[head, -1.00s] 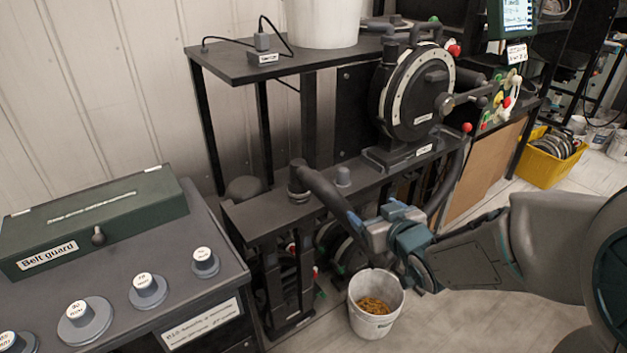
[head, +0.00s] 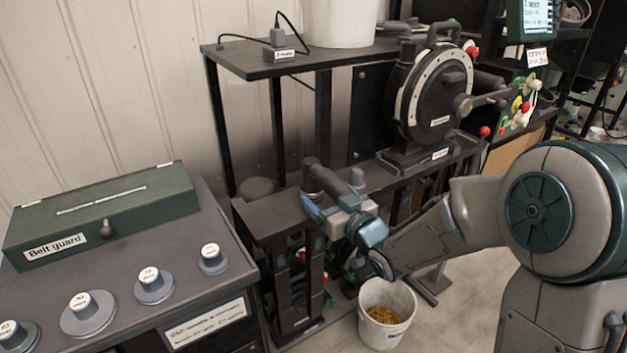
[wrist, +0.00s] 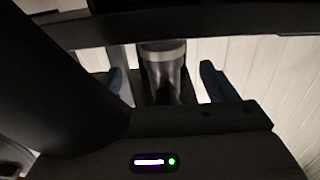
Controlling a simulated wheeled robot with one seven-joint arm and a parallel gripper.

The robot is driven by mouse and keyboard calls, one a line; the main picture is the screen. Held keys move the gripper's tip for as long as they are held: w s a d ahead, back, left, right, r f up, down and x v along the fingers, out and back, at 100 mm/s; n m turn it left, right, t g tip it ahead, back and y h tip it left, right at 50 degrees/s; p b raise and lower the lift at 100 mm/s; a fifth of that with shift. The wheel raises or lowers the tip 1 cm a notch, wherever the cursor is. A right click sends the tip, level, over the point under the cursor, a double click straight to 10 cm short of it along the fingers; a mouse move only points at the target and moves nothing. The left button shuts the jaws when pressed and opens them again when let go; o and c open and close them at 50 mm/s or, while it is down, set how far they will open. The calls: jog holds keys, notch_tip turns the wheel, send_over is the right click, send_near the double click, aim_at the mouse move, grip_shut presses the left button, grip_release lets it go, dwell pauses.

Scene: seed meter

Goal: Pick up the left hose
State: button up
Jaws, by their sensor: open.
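The left hose (head: 333,187) is a thick dark tube. It rises to a dark round fitting (head: 312,170) on the left end of the low black bench, and its lower part is hidden behind my gripper. My gripper (head: 322,216) is open, beside and just below the upper hose in the head view; I cannot tell the exact gap. In the wrist view a dark cylinder with a grey band (wrist: 165,68) shows between the two spread fingers, apart from both. A large dark diagonal shape fills that view's left side; I cannot tell whether it is the hose.
A white bucket of yellow grain (head: 387,312) stands on the floor below my wrist. The round seed meter (head: 432,92) sits on the bench to the right. A cabinet with knobs and a green belt guard box (head: 105,213) stands left. A shelf (head: 262,62) overhangs behind.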

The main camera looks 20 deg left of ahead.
aim_at(319, 190)
jog(key=shift+x, duration=2.65)
jog(key=shift+s+a+r, duration=0.1)
jog(key=shift+s, duration=0.05)
jog(key=c, duration=1.2)
